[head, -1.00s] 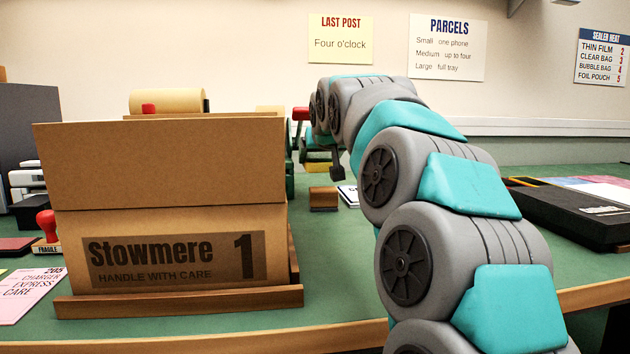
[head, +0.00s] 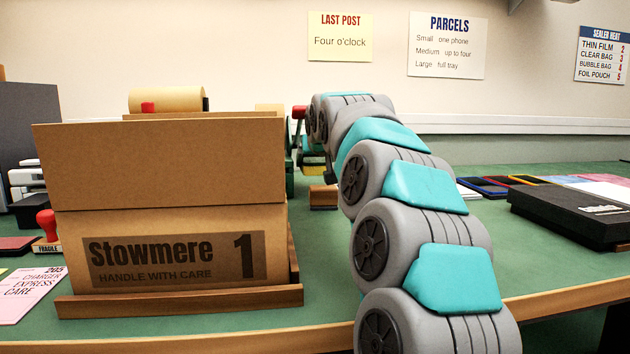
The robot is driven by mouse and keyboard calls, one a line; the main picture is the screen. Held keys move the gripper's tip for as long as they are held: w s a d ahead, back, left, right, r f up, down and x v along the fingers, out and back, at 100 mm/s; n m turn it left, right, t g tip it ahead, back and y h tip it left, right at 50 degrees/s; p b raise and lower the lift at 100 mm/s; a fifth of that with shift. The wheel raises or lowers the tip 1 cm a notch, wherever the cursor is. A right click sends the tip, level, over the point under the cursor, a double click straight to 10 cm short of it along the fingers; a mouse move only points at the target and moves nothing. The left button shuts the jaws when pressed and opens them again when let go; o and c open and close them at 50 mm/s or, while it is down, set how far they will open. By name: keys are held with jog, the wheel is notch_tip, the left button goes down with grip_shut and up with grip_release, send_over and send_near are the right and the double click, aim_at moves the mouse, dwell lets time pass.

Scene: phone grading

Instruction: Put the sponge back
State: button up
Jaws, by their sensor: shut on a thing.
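My arm reaches over the green bench and bends down at its far end, right of the cardboard box. Only a small dark part of my gripper (head: 331,168) shows there, partly hidden behind my own arm. It is shut. A small yellow and dark piece (head: 314,158) shows just left of it and looks like the sponge in its grip, but most of it is hidden. A small brown wooden block (head: 323,197) stands on the bench just below and in front of the gripper. I cannot tell the sponge's own place in this view.
A large cardboard box (head: 170,160) marked Stowmere 1 stands in a wooden tray (head: 180,301) at the front left. A green device with a red knob (head: 299,112) is behind it. A flat black case (head: 575,213) lies at the right. The bench between arm and case is clear.

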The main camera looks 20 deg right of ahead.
aim_at(316, 175)
jog(key=shift+f, duration=1.8)
jog(key=shift+w+d+f, duration=0.1)
jog(key=shift+w+f, duration=0.1)
jog(key=shift+f, duration=0.4)
jog(key=shift+f, duration=0.2)
jog(key=o, duration=1)
jog(key=shift+r, duration=0.15)
jog(key=shift+r, duration=0.1)
jog(key=v, duration=1.2)
jog(key=shift+b, duration=0.3)
